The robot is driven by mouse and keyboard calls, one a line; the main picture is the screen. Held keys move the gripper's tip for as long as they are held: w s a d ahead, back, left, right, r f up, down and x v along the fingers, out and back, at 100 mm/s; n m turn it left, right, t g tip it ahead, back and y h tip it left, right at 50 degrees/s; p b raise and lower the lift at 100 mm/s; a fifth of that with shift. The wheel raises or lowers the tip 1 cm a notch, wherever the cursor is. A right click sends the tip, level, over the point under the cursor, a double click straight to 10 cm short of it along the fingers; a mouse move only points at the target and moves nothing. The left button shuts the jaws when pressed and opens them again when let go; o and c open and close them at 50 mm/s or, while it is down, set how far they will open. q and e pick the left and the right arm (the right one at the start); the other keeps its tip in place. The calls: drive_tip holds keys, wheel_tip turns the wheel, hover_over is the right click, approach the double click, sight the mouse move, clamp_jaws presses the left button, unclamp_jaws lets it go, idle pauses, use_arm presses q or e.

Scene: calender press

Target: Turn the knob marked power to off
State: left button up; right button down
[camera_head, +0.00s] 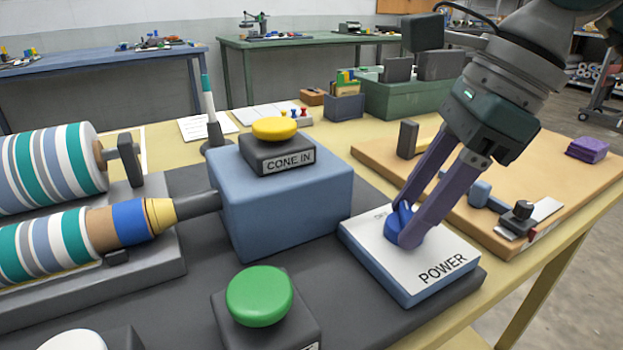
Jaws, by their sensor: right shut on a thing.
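The power knob (397,221) is blue and sits on a white-topped panel (392,268) with blue sides, marked POWER at its front edge. A small marking behind the knob is partly hidden and hard to read. My right gripper (405,232) comes down from the upper right, its purple fingers shut on the knob. The fingers cover much of the knob, so I cannot tell clearly which way it points. My left gripper is not in view.
Left of the panel stands a blue box (285,205) with a yellow button (275,128) marked CONE IN. A green button (259,296) is in front. Striped rolls (50,170) lie at the left. A wooden board (555,185) with tools lies at the right.

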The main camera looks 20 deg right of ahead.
drive_tip(key=n+b, duration=0.1)
drive_tip(key=n+g+b, duration=0.1)
drive_tip(key=n, duration=0.1)
drive_tip(key=shift+w+f+n+y, duration=0.1)
drive_tip(key=shift+w+n+y, duration=0.1)
drive_tip(key=shift+n+y, duration=0.1)
drive_tip(key=n+g+b, duration=0.1)
drive_tip(key=n, duration=0.2)
drive_tip(key=shift+b, duration=0.35)
drive_tip(key=shift+g, duration=0.3)
drive_tip(key=shift+n, duration=0.4)
drive_tip(key=shift+c, duration=1.6)
unclamp_jaws()
